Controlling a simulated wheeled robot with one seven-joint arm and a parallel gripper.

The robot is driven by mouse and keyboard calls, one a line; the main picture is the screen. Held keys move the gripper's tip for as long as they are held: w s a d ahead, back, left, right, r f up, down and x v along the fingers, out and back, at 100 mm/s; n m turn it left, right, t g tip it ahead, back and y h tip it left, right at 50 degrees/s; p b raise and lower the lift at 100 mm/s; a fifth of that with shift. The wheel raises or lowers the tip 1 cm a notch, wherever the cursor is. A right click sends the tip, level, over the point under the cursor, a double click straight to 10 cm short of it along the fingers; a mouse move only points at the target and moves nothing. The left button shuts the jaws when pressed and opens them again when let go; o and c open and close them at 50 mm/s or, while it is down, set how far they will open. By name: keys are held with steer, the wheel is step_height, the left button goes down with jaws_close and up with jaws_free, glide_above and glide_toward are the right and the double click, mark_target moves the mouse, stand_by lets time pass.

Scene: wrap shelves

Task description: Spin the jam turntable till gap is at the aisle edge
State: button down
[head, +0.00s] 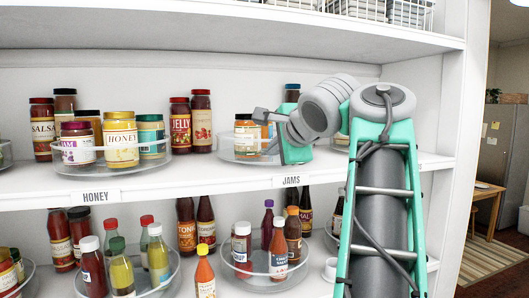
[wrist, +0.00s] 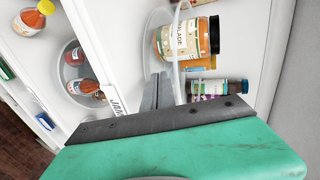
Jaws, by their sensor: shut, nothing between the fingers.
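The jam turntable (head: 230,156) is a clear round tray on the upper shelf, above the JAMS label (head: 291,181). A marmalade jar (head: 246,136) with a dark lid stands on its left part; an orange jar is beside it, partly covered by my arm. In the wrist view the marmalade jar (wrist: 186,40) and another dark-lidded jar (wrist: 215,88) show within the clear rim (wrist: 150,38). My gripper (wrist: 158,82) is shut and empty, its fingertips at the rim near the jars. I cannot tell whether they touch it. The tray's right part is hidden in the head view.
A honey turntable (head: 75,170) stands to the left on the same shelf, with salsa (head: 41,130) and jelly jars (head: 180,125) nearby. The lower shelf holds sauce bottles on turntables (head: 240,268). A shelf board (head: 200,35) is above. The shelf front between the turntables is clear.

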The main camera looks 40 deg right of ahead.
steer(key=shift+s, duration=0.1)
steer(key=shift+s+a+p, duration=0.25)
steer(key=shift+s+a, duration=0.15)
steer(key=shift+s, duration=0.35)
steer(key=shift+s+a+p, duration=0.25)
steer(key=shift+s+a, duration=0.15)
steer(key=shift+s, duration=0.3)
steer(key=shift+a, duration=0.1)
